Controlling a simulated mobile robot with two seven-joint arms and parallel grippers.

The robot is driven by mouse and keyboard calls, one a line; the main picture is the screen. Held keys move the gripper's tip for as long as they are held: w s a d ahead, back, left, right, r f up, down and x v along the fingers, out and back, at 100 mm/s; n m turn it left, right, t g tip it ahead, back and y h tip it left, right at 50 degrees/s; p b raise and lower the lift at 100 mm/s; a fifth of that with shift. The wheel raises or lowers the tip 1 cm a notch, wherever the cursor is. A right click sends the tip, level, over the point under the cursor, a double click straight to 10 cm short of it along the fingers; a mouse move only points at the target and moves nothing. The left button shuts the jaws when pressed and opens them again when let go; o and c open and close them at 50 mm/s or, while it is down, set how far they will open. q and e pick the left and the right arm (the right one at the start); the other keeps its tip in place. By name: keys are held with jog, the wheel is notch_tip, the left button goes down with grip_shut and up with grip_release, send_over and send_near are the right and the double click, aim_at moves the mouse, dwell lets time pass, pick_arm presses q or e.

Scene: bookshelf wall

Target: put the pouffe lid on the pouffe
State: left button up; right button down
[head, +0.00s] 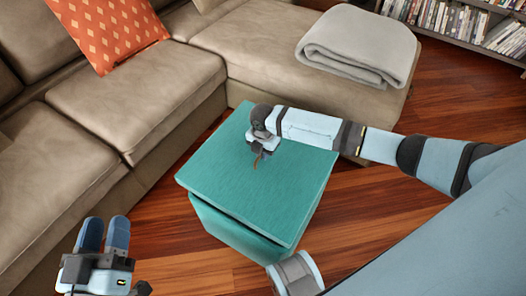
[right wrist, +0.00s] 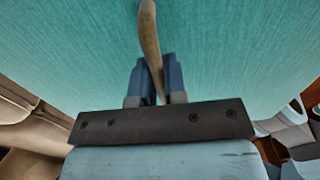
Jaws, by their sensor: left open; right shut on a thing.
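The teal pouffe lid (head: 215,177) lies over the top of the teal pouffe (head: 232,228) in the head view. A dark gap shows between lid and pouffe along the front left edge. Whether the lid is fully seated I cannot tell. My right gripper (head: 257,160) is above the middle of the lid, shut on its tan strap handle. In the right wrist view the handle (right wrist: 149,35) runs between the fingers of this gripper (right wrist: 154,72), with the lid filling the background. My left gripper (head: 104,232) is open and empty at the lower left, apart from the pouffe.
A beige sofa (head: 135,95) runs along the left and behind the pouffe, with an orange cushion (head: 108,30) and a folded grey blanket (head: 357,42). A bookshelf (head: 455,35) stands at the back right. Bare wooden floor (head: 375,205) lies right of the pouffe.

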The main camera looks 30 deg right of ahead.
notch_tip(320, 180, down, 2)
jog(key=shift+f+b, duration=0.15)
jog(key=shift+b, duration=0.8)
notch_tip(320, 180, down, 2)
jog(key=shift+f+b, duration=0.1)
jog(key=shift+b, duration=1.15)
jog(key=shift+f, duration=0.2)
pick_arm(q)
notch_tip(320, 180, down, 6)
jog(key=g, duration=0.2)
jog(key=shift+d+f+m+g, duration=0.2)
jog(key=shift+d+m+g, duration=0.1)
jog(key=shift+d+m, duration=0.15)
pick_arm(e)
jog(key=shift+w+f, duration=0.1)
jog(key=shift+f, duration=0.7)
pick_arm(q)
jog(key=shift+r+p, duration=0.85)
jog(key=shift+r, duration=0.2)
jog(key=shift+f+b, duration=0.3)
pick_arm(e)
jog(key=shift+f, duration=1)
